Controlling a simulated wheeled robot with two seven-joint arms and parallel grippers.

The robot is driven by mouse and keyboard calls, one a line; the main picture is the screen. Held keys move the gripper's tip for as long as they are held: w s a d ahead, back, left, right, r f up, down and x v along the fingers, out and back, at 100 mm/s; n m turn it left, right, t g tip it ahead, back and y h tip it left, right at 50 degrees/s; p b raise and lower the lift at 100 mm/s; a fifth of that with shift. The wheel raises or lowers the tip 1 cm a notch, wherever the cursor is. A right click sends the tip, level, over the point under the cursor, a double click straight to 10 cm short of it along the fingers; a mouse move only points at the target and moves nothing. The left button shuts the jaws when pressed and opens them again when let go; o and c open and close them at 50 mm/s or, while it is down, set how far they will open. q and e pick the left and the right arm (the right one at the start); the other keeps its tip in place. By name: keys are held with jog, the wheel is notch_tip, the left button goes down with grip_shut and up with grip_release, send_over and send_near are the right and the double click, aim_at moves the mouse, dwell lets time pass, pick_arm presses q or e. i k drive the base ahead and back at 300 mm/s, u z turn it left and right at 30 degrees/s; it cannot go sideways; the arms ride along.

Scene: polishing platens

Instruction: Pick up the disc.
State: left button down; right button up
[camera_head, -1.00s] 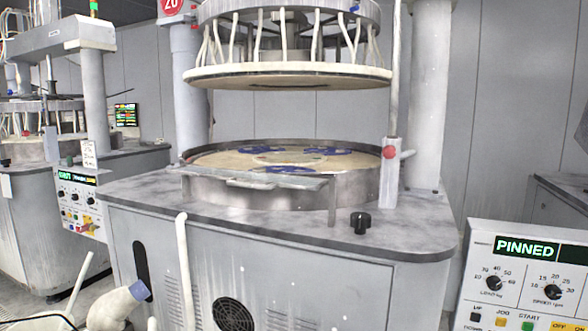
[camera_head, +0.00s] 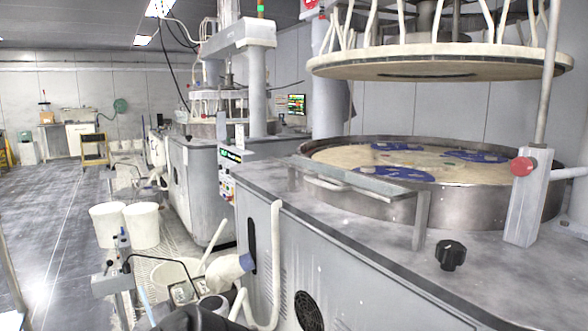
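The round platen (camera_head: 330,155) of the near polishing machine shows at the right, with a beige top inside a grey metal rim. Several flat blue pieces lie on it, one near its front (camera_head: 395,173), one at the back (camera_head: 398,146) and one at the right (camera_head: 476,156). Small pale patches show on or beside them, too small to tell whether one is the disc. A raised upper plate (camera_head: 440,62) with white hoses hangs above, apart from the platen. Neither of my grippers can be made out.
A grey bar (camera_head: 375,182) crosses the platen's front left. A post with a red knob (camera_head: 523,166) and a black knob (camera_head: 450,255) stand on the machine top. White buckets (camera_head: 141,225) stand on the floor at left. Open floor (camera_head: 45,220) lies farther left.

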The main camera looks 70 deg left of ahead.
aim_at(365, 168)
jog(key=u, duration=2.5)
